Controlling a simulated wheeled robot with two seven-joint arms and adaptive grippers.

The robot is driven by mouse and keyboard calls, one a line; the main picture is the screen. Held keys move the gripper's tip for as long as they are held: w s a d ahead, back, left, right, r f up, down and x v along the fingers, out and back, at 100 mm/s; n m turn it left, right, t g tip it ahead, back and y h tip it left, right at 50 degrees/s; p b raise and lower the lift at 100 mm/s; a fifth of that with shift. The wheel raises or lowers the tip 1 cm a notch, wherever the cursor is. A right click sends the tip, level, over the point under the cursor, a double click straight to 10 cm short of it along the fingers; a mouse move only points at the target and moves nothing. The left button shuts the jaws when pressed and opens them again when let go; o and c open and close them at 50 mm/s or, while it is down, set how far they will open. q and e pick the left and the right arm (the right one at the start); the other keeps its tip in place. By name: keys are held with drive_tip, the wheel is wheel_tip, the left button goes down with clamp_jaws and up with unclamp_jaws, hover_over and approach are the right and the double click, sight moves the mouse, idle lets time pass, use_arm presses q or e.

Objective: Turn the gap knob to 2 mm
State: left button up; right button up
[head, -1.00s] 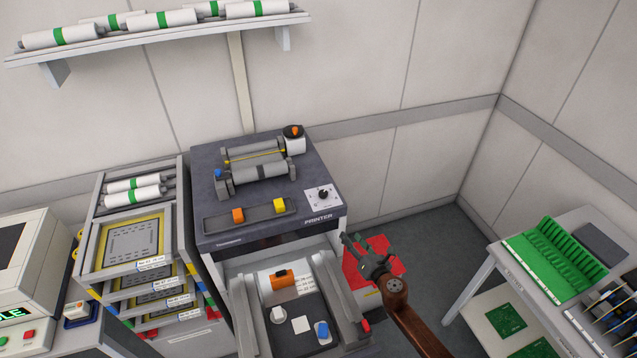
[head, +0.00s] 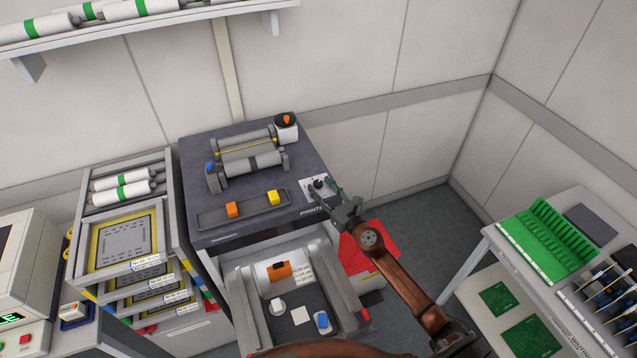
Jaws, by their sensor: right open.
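The gap knob (head: 319,184) is a small dark knob on a white dial plate (head: 311,194) at the right front of the printer's dark top (head: 240,231). The dial marks are too small to read. My right gripper (head: 327,193) is at the plate, its open fingers pointing up and left by the knob. I cannot tell whether the fingers touch the knob. The gripper covers part of the plate and of the printer label. My left gripper is not in view.
An orange block (head: 233,210) and a yellow block (head: 274,198) sit on a bar left of the plate. A roller unit (head: 250,158) stands behind. The open lower bay (head: 247,317) is in front. A red area (head: 375,246) lies on the floor at right.

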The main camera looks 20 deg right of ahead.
drive_tip(key=shift+w+a, duration=0.15)
drive_tip(key=shift+w, duration=1.1)
drive_tip(key=shift+c, duration=0.3)
clamp_jaws()
